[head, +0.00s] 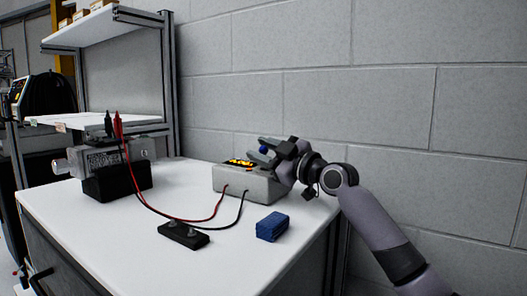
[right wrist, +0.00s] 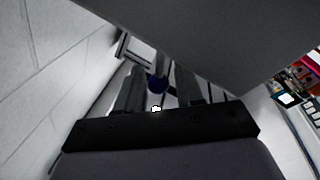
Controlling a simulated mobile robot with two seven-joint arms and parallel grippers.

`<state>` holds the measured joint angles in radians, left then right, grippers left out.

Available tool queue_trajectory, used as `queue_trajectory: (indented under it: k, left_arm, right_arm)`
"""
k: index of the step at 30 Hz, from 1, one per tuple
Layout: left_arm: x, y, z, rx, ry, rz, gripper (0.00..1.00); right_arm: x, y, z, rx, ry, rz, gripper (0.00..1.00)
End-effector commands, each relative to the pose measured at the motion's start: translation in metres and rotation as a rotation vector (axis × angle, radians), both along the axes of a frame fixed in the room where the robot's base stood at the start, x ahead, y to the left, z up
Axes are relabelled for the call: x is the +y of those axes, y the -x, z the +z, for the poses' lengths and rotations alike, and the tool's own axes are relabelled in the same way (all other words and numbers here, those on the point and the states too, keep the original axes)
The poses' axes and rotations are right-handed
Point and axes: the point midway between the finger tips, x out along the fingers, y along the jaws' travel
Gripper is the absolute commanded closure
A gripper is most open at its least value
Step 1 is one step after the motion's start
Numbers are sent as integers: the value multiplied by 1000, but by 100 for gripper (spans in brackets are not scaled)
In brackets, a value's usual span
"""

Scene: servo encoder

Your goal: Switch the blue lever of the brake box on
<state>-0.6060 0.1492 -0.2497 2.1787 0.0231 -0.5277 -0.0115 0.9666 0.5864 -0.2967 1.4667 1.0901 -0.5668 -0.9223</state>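The brake box (head: 240,186) is a light grey box with yellow and black labels on top, standing near the back of the white table. Its blue lever (head: 263,150) shows as a small blue knob at the right gripper. My right gripper (head: 262,152) reaches in from the right over the box top. In the right wrist view, the blue lever (right wrist: 157,84) lies between the two fingers of my right gripper (right wrist: 159,86), which look apart with small gaps beside the knob. Contact cannot be told. The lever's base is hidden. My left gripper is out of view.
Red and black cables run from the box to a motor unit (head: 113,160) on a black block (head: 118,182). A black terminal piece (head: 183,236) and a blue block (head: 272,226) lie in front. A grey brick wall (head: 300,80) stands close behind.

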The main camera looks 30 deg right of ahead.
Motion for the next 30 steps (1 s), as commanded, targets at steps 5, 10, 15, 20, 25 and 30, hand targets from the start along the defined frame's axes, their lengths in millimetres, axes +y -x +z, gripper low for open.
queue_trajectory:
  k: [5, 10, 15, 20, 25, 30]
  left_arm:
    - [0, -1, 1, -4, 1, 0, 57]
    - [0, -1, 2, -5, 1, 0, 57]
    - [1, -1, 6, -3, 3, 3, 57]
    - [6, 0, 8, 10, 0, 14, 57]
    - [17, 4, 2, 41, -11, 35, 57]
    - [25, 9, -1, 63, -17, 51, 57]
  right_arm:
    - [0, 0, 0, 0, -1, 1, 54]
    - [0, 0, 3, -1, -2, -1, 54]
    - [0, 0, 24, -5, -2, -1, 54]
    - [-1, 0, 63, -7, -2, -1, 54]
    - [0, 0, 105, -5, -2, -1, 54]
    - [0, 1, 147, -4, -2, -1, 54]
